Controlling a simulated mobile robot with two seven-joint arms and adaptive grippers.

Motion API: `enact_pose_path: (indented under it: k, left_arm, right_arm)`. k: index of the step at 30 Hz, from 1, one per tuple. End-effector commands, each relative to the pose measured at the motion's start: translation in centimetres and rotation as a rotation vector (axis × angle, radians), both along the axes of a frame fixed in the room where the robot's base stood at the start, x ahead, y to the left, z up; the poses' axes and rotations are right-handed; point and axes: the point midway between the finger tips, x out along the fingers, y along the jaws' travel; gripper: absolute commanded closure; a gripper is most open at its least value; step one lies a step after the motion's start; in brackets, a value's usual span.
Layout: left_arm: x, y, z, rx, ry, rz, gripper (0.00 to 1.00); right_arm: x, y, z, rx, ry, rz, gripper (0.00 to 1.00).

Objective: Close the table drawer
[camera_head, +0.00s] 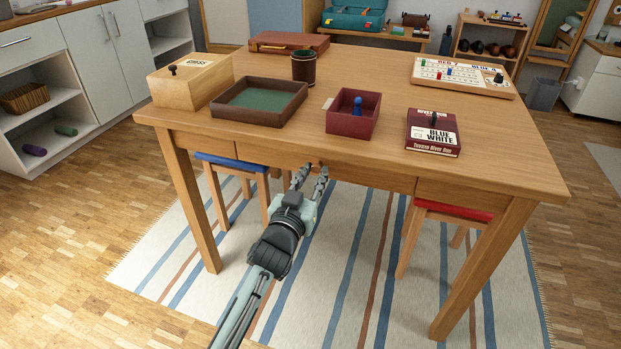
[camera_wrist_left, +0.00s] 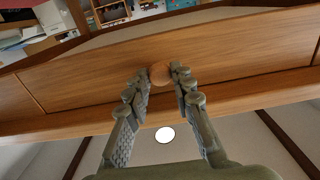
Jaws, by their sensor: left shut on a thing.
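The wooden table (camera_head: 375,80) has a drawer front (camera_head: 365,178) in the middle of its near side. The drawer front looks about level with the panels beside it; a small gap cannot be told. In the left wrist view the drawer front (camera_wrist_left: 90,78) has a round wooden knob (camera_wrist_left: 160,74). My left gripper (camera_head: 312,172) reaches up to it from below the table edge. In the left wrist view my left gripper (camera_wrist_left: 163,76) is shut on the knob, a finger on each side. The drawer's inside is hidden. My right gripper is not in view.
On the tabletop are a wooden box (camera_head: 190,88), a brown tray (camera_head: 225,114), a dice cup (camera_head: 304,68), a red box (camera_head: 335,122) with a blue pawn, a dark red game box (camera_head: 432,143) and a game board (camera_head: 462,86). Stools with blue (camera_head: 232,162) and red (camera_head: 455,210) seats stand underneath.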

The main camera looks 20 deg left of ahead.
Motion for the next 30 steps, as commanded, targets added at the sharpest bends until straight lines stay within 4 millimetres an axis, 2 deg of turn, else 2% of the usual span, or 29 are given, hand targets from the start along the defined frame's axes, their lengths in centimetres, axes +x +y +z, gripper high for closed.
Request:
enact_pose_path:
  k: [2,3,8,16,20,30]
  left_arm:
    - [0.3,0.1,0.3,-0.001,-0.005,0.002,1.00]
    - [0.3,0.1,0.4,-0.001,-0.005,0.002,0.74]
    - [0.2,0.1,0.3,-0.001,-0.005,0.002,0.56]
    - [0.1,0.1,0.2,0.000,-0.004,0.002,0.56]
    - [-0.8,0.1,0.2,0.000,-0.003,0.001,0.56]
    - [-7.7,0.3,0.1,-0.001,0.000,0.002,0.56]
  right_arm:
    - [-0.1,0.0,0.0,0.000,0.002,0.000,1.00]
    - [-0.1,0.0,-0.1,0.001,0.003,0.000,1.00]
    - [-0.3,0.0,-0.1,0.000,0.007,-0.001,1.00]
    - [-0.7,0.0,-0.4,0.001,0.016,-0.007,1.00]
    - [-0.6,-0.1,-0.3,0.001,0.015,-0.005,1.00]
    - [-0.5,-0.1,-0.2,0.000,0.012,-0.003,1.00]
